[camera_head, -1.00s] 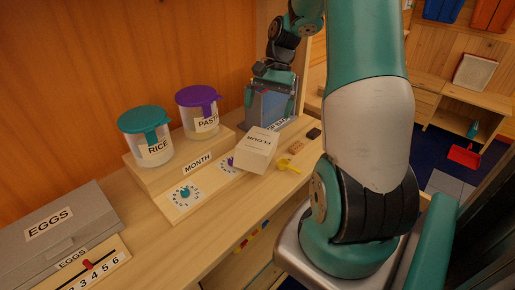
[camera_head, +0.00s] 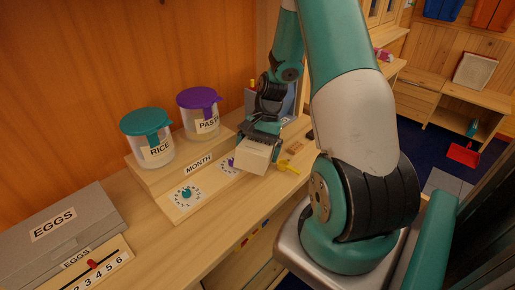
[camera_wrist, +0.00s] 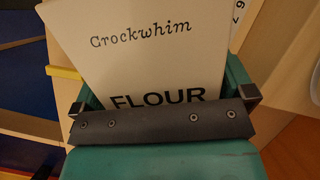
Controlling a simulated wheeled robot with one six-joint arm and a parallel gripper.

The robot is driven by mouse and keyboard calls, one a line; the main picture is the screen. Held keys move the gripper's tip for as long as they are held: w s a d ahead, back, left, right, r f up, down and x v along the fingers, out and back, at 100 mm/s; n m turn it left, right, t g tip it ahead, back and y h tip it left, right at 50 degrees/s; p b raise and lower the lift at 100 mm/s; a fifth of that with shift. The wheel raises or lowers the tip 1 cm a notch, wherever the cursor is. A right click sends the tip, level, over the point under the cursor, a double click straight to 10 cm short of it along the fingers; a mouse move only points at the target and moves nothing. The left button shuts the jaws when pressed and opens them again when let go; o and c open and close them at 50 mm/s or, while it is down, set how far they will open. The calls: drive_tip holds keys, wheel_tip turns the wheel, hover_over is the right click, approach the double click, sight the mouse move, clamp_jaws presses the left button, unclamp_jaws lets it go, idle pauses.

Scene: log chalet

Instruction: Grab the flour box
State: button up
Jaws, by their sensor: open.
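The flour box (camera_head: 254,160) is a pale cream box on the wooden counter, at the right end of the month dial board (camera_head: 190,196). Its far part is hidden under my gripper (camera_head: 260,140), which is over it from behind. In the wrist view the flour box (camera_wrist: 150,45) shows its "Crockwhim" and "FLOUR" print. It lies between my gripper's two green fingers (camera_wrist: 163,95), one at each side. The fingers are open around it. I cannot tell whether either finger touches it.
The rice jar (camera_head: 148,138) and pasta jar (camera_head: 201,113) stand on a raised wooden step left of the box. A yellow object (camera_head: 288,166) lies close to its right. A grey egg box (camera_head: 55,227) sits at the counter's near left.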

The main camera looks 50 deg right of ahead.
drive_tip(key=c, duration=1)
drive_tip(key=shift+r, duration=0.2)
